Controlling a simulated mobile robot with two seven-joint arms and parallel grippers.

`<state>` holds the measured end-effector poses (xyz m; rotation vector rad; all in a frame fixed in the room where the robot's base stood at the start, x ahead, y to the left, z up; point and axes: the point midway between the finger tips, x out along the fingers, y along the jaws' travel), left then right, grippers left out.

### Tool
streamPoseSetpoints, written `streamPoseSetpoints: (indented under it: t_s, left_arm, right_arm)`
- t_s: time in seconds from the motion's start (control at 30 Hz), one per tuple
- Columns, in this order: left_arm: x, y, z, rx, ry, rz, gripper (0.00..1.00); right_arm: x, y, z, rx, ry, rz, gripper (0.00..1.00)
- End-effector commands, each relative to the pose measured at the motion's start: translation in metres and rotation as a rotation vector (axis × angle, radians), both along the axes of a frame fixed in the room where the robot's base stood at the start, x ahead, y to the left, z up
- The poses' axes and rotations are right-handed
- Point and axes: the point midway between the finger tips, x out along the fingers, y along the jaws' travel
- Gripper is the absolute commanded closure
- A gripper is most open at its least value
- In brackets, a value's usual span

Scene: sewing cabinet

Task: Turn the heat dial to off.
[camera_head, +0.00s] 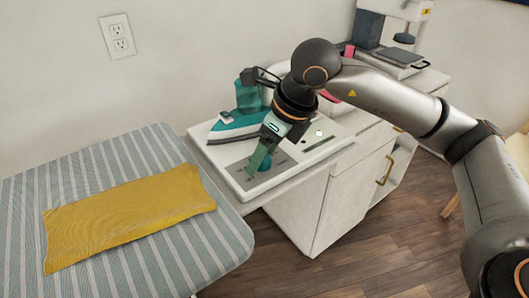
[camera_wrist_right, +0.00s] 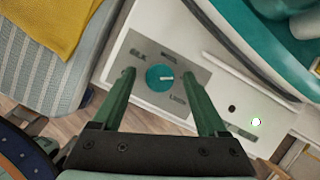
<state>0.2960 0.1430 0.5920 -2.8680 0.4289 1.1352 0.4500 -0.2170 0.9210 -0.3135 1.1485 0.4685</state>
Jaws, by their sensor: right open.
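The heat dial (camera_wrist_right: 160,77) is a round teal knob with a short white pointer line, on a grey panel (camera_wrist_right: 143,50) with printed labels. In the right wrist view the pointer aims toward the right of the picture; small labels are around it, one reading like "SILK", and I cannot read all of them. My right gripper (camera_wrist_right: 160,80) is open, its green fingers on either side of the dial with gaps visible. In the head view the right gripper (camera_head: 258,168) is over the panel and partly hides the dial (camera_head: 266,166). My left gripper is not in view.
A teal and white iron (camera_head: 232,127) rests on the white station (camera_head: 226,168) behind the dial. A lit spot (camera_wrist_right: 256,122) and a dark round spot (camera_wrist_right: 232,108) are beside the panel. The striped ironing board (camera_head: 110,160) with yellow cloth (camera_head: 130,217) is left.

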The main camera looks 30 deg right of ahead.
Motion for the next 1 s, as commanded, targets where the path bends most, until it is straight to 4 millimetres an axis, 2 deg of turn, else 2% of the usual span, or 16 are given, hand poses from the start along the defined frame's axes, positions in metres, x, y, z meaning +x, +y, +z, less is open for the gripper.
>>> streamPoseSetpoints:
  t_s: [0.17,0.8,1.0]
  left_arm:
    - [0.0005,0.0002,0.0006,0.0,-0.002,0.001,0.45]
    - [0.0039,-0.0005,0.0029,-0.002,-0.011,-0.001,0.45]
    - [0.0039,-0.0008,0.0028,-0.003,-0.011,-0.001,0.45]
  right_arm:
    - [0.0,0.0,0.0001,0.0,0.0,0.0,0.27]
    - [-0.0001,-0.0002,0.0006,0.0,0.0,-0.001,0.99]
    - [-0.0001,-0.0002,0.0007,0.0,0.0,0.001,1.0]
